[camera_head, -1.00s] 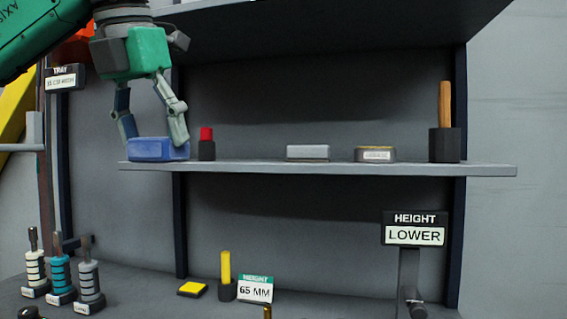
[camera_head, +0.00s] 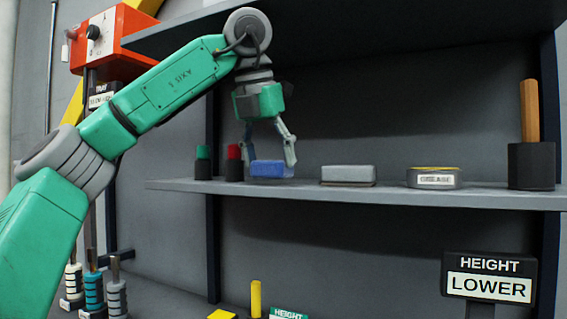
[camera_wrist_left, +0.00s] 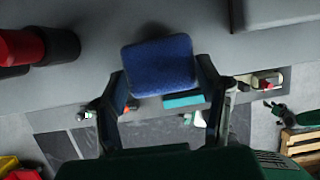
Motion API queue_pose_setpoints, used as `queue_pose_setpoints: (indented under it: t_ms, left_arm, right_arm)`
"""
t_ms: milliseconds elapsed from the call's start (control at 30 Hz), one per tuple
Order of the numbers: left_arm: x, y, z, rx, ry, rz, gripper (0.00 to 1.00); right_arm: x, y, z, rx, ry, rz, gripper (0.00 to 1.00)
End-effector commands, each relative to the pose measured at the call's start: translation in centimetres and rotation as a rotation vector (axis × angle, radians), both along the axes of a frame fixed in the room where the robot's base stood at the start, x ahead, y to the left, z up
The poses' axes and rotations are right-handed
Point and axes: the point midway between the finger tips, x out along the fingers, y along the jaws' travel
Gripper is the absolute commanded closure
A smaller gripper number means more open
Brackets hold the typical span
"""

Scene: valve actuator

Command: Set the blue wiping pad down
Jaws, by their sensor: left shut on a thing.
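My left gripper (camera_head: 269,160) is shut on the blue wiping pad (camera_head: 270,169), one finger on each side of it. It points down from above. The pad is held level, at or just above the grey shelf (camera_head: 400,194), between a red-capped dark holder (camera_head: 234,163) and a grey block (camera_head: 348,174). I cannot tell whether it touches the shelf. In the left wrist view the pad (camera_wrist_left: 160,66) shows between the fingers, its blue face towards the camera. My right gripper is not in view.
A green-capped holder (camera_head: 203,162) stands left of the red one. A grease tin (camera_head: 435,178) and a wooden-handled tool in a black cup (camera_head: 531,135) stand further right. An upper shelf (camera_head: 340,30) hangs overhead. A height sign (camera_head: 489,278) stands below.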

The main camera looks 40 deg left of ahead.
Motion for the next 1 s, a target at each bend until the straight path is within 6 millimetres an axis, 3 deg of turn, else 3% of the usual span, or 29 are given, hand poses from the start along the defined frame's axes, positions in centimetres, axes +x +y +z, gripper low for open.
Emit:
queue_pose_setpoints:
  t_ms: [267,467,533,733,767,800,1000]
  left_arm:
    - [2.2,0.5,0.1,0.000,0.000,0.001,0.73]
    - [5.3,1.4,-0.2,0.000,0.001,0.001,0.73]
    - [5.0,1.4,-1.4,0.000,0.000,-0.002,0.73]
    - [4.9,1.4,-1.6,0.000,0.001,-0.001,0.73]
    - [4.9,1.4,-1.7,0.000,0.002,-0.001,0.38]
    - [4.9,1.4,-1.7,-0.001,0.003,-0.001,0.24]
    - [4.9,1.4,-1.6,-0.001,0.001,0.000,0.21]
  right_arm:
    - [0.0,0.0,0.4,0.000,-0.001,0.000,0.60]
    - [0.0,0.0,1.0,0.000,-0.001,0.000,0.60]
    - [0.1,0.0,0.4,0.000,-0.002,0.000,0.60]
    - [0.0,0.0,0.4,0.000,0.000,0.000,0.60]
    - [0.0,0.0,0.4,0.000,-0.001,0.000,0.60]
    - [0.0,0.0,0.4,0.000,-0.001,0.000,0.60]
    - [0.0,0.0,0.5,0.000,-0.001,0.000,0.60]
